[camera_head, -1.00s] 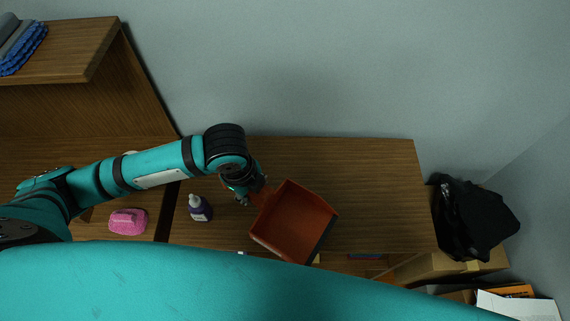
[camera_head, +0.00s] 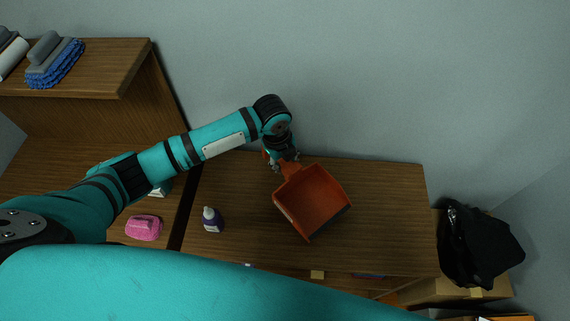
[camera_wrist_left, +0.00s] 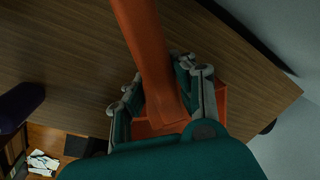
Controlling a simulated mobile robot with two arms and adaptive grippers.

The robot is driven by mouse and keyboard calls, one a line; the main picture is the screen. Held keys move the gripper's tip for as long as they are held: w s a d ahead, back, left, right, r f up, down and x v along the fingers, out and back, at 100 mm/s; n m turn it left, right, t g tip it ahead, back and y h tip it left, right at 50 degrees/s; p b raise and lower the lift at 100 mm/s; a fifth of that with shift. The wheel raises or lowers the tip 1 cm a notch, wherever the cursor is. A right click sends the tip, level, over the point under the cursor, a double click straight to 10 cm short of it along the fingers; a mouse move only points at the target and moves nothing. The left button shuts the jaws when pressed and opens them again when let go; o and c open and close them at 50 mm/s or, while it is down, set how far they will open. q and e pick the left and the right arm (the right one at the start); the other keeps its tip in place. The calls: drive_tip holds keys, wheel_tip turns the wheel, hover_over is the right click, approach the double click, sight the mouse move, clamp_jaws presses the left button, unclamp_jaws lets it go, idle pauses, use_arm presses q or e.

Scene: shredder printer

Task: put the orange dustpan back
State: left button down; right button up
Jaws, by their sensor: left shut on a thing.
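The orange dustpan (camera_head: 314,202) is over the wooden cabinet top (camera_head: 390,205) in the head view, its open pan facing up and its dark lip toward the lower right. My left gripper (camera_head: 286,165) is shut on its handle at the pan's upper left. In the left wrist view the orange handle (camera_wrist_left: 148,50) runs between the fingers of my left gripper (camera_wrist_left: 160,95). I cannot tell whether the pan touches the wood. My right gripper is not in view.
A pink item (camera_head: 144,228) lies on the left shelf unit. A black bag (camera_head: 478,243) sits on boxes at the right. The cabinet top's right part is clear.

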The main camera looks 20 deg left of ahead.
use_arm(q)
drive_tip(key=shift+w, duration=0.35)
drive_tip(key=shift+w+f, duration=0.1)
drive_tip(key=shift+f, duration=0.2)
wheel_tip(320, 180, down, 2)
drive_tip(key=shift+f+p, duration=0.2)
drive_tip(key=shift+p, duration=0.4)
drive_tip(key=shift+f, duration=0.3)
drive_tip(key=c, duration=1.1)
unclamp_jaws()
drive_tip(key=shift+f, duration=0.1)
drive_tip(key=r, duration=0.4)
drive_tip(key=s+r, duration=0.1)
drive_tip(key=r, duration=0.3)
drive_tip(key=a+r+b, duration=0.1)
drive_tip(key=r, duration=0.3)
drive_tip(key=shift+s+r, duration=0.1)
drive_tip(key=shift+s, duration=0.05)
